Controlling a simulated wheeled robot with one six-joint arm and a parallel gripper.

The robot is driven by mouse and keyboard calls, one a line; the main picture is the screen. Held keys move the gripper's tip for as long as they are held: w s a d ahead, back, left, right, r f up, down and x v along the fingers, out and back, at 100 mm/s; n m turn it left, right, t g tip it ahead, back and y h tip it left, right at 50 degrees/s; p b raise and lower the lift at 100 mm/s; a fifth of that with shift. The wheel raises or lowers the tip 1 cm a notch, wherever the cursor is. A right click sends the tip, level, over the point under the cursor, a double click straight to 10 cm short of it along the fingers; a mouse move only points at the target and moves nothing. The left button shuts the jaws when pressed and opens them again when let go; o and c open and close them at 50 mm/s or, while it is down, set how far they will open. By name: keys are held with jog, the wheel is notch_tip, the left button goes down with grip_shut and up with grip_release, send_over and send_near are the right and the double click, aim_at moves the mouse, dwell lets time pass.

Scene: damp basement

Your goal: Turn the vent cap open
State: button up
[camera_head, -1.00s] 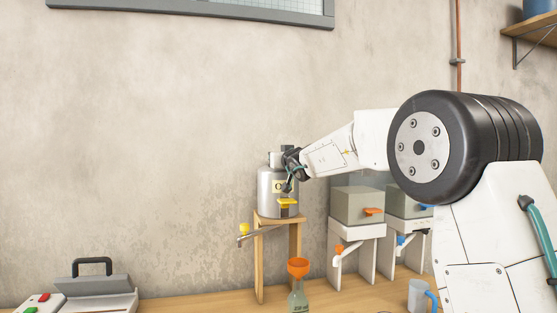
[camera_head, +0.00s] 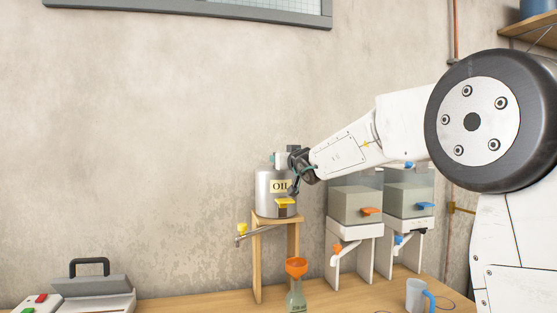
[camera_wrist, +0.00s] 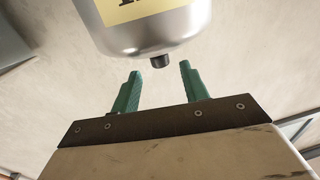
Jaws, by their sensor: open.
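A silver can labelled OIL (camera_head: 265,196) stands upright on a wooden stand on the bench. It looks upside down in the wrist view (camera_wrist: 170,35), where a small dark cap (camera_wrist: 160,61) sticks out of its top end. My gripper (camera_head: 279,159) is at the top of the can in the head view and hides part of it. In the wrist view its two green fingers (camera_wrist: 160,72) are open and empty. The cap lies in the gap between the fingertips, slightly beyond them, with visible space on both sides. No finger appears to touch it.
A yellow tap lever (camera_head: 285,201) is on the can's front. An orange funnel in a bottle (camera_head: 297,285) stands before the wooden stand (camera_head: 257,260). Two grey tanks (camera_head: 356,203) stand right, with a mug (camera_head: 415,296) in front. A grey case (camera_head: 95,290) is at left.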

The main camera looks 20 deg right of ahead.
jog(key=shift+s+d, duration=0.1)
jog(key=shift+s, duration=0.85)
